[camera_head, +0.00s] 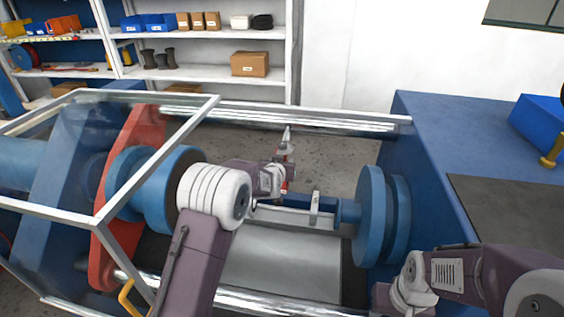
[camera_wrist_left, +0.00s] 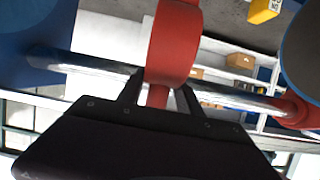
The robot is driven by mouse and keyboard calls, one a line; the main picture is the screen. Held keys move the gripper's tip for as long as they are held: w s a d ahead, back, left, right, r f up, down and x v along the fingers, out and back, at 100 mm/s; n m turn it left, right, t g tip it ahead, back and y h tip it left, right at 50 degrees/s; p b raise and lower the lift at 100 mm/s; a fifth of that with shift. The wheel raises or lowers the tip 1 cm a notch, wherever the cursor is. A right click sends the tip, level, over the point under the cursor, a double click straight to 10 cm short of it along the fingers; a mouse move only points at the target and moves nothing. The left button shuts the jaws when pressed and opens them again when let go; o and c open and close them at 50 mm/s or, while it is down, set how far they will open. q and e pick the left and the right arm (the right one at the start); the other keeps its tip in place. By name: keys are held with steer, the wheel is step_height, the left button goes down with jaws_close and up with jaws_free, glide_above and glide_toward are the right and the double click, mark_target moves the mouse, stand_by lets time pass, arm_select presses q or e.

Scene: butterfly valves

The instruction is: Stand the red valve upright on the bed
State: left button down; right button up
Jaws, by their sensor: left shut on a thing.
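My left gripper (camera_head: 284,180) is above the space between the two blue round flanges, on the far side of the grey bed (camera_head: 285,262). It is shut on the red valve, which shows in the left wrist view (camera_wrist_left: 174,48) as a rounded red body with a narrower red neck between the two fingers (camera_wrist_left: 158,96). In the head view, only small red and grey parts of the valve (camera_head: 286,152) show at the gripper; the rest is hidden or too small. The valve looks apart from the bed. My right arm is at the lower right; its fingertips do not show.
Blue flanges stand left (camera_head: 172,190) and right (camera_head: 372,215) of the bed. A clear guard with a pale frame (camera_head: 160,97) covers the left side, near a red plate (camera_head: 108,262). A shiny rail (camera_head: 290,120) runs behind. A blue bench (camera_head: 425,125) is at right.

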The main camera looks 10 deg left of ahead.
mark_target(281, 192)
arm_select(q)
steer(key=shift+w+f+b, duration=0.1)
steer(key=shift+f+b, duration=4.45)
steer(key=shift+f, duration=1.3)
steer(key=shift+f+b, duration=0.6)
steer(key=shift+b, duration=0.05)
steer(key=shift+f+b, duration=0.95)
steer(key=shift+f, duration=0.2)
steer(key=c, duration=1.3)
jaws_free()
steer(key=shift+s+f, duration=0.1)
steer(key=shift+s, duration=0.1)
steer(key=shift+f, duration=0.1)
steer(key=shift+o, duration=0.7)
